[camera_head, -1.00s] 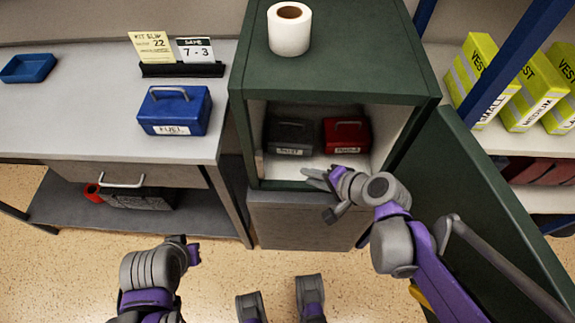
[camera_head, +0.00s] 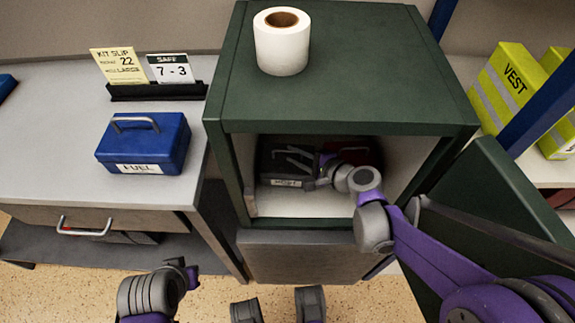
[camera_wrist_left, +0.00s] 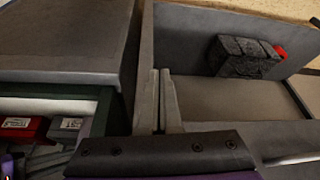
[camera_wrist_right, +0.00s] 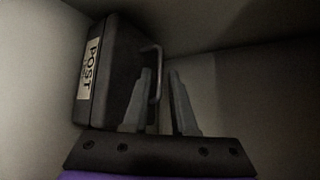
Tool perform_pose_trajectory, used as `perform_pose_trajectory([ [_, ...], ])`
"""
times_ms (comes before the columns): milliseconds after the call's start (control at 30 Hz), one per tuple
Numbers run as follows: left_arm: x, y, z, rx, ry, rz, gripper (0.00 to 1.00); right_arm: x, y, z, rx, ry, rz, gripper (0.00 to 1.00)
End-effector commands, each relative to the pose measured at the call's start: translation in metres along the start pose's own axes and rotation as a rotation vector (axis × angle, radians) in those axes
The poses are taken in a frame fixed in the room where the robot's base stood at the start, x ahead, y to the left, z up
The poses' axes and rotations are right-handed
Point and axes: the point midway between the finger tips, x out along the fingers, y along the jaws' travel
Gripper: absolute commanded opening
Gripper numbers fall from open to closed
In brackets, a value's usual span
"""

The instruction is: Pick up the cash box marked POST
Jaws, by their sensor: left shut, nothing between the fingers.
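The dark cash box marked POST (camera_head: 273,168) sits on the left inside the open green safe (camera_head: 240,240). In the right wrist view the black box (camera_wrist_right: 119,75) shows its white POST label and its bent handle (camera_wrist_right: 156,75). My right gripper (camera_wrist_right: 160,76) is inside the safe, its fingers apart. The handle appears at or between the fingertips; contact cannot be told. In the head view my right gripper (camera_head: 308,166) partly covers the box. My left gripper (camera_wrist_left: 160,75) is shut and empty, low in front of the desk, away from the box.
A red cash box (camera_head: 330,160) stands right of the POST box, mostly hidden by my arm. The open safe door (camera_head: 510,200) is beside my right arm. A blue FUEL box (camera_head: 145,145) is on the desk (camera_head: 60,140). A paper roll (camera_head: 282,45) stands on the safe.

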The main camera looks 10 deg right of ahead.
Motion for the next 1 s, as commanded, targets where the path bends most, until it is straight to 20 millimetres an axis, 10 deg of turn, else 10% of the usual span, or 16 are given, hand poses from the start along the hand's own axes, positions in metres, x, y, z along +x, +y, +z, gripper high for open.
perform_pose_trajectory([
  [233, 0.013, 0.0, 0.004, 0.0, -0.005, 0.0, 0.0, 0.035, 0.002, -0.001, -0.002, -0.001, 0.002, 0.25],
  [433, 0.012, 0.0, 0.004, 0.0, -0.004, 0.0, 0.0, 0.035, 0.001, -0.001, -0.002, 0.0, 0.001, 0.25],
  [600, 0.012, 0.0, 0.004, 0.0, -0.004, 0.0, 0.0, 0.035, 0.001, -0.001, -0.002, 0.0, 0.001, 0.0],
  [1000, 0.012, 0.0, 0.004, 0.0, -0.004, 0.0, 0.0, 0.035, 0.001, -0.001, -0.002, 0.0, 0.001, 0.0],
])
